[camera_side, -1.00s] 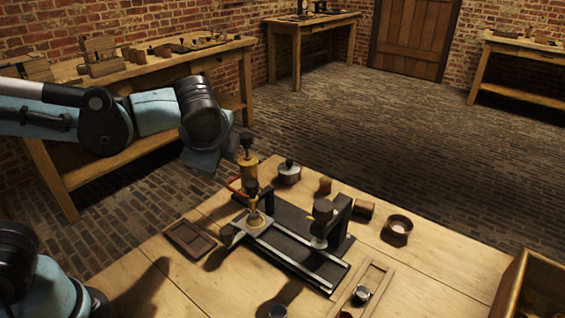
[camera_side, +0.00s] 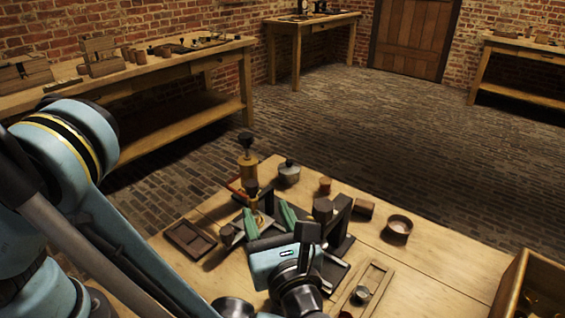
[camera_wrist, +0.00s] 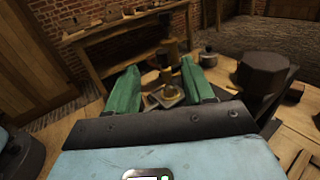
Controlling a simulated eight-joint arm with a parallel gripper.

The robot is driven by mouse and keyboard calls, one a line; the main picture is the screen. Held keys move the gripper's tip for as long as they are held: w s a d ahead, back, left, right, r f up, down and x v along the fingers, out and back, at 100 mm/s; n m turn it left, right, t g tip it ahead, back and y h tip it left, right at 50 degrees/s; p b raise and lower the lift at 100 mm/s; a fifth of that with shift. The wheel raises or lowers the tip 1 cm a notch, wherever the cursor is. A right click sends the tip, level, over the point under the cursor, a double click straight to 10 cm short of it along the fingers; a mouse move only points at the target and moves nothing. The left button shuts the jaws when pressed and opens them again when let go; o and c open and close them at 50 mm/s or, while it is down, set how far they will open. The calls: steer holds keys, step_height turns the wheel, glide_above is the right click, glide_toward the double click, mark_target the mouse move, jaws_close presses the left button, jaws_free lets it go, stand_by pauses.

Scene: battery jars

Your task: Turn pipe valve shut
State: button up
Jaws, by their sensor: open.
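A brass upright fitting (camera_side: 248,168) with a black knob on top and a reddish side pipe or lever (camera_side: 236,187) stands at the far end of a dark bench fixture. I cannot tell surely which part is the valve. My gripper (camera_side: 266,210) has two green fingers spread apart, with nothing held between them. It is low over the fixture, on the near side of the brass fitting. In the wrist view, my gripper (camera_wrist: 160,68) points toward the fitting's base plate (camera_wrist: 165,97), which shows between the fingers. My gripper hides much of the fixture's rail in the side view.
A dark clamp-like block (camera_side: 340,214) stands close right of my gripper. A lidded metal pot (camera_side: 289,172), a round cup (camera_side: 398,228), a wooden tray (camera_side: 189,239) and a slotted board (camera_side: 372,285) lie around. A wooden crate (camera_side: 507,292) is at right.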

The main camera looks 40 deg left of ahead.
mark_target(255, 190)
steer(key=x, duration=0.4)
steer(key=f+x, duration=0.1)
steer(key=x, duration=0.3)
steer(key=f+x, duration=0.1)
steer(key=x, duration=0.3)
steer(key=shift+f, duration=0.25)
steer(key=c, duration=0.9)
steer(key=shift+n+g+y, duration=1.1)
steer(key=shift+n+g, duration=0.5)
steer(key=shift+g, duration=0.6)
steer(key=o, duration=0.9)
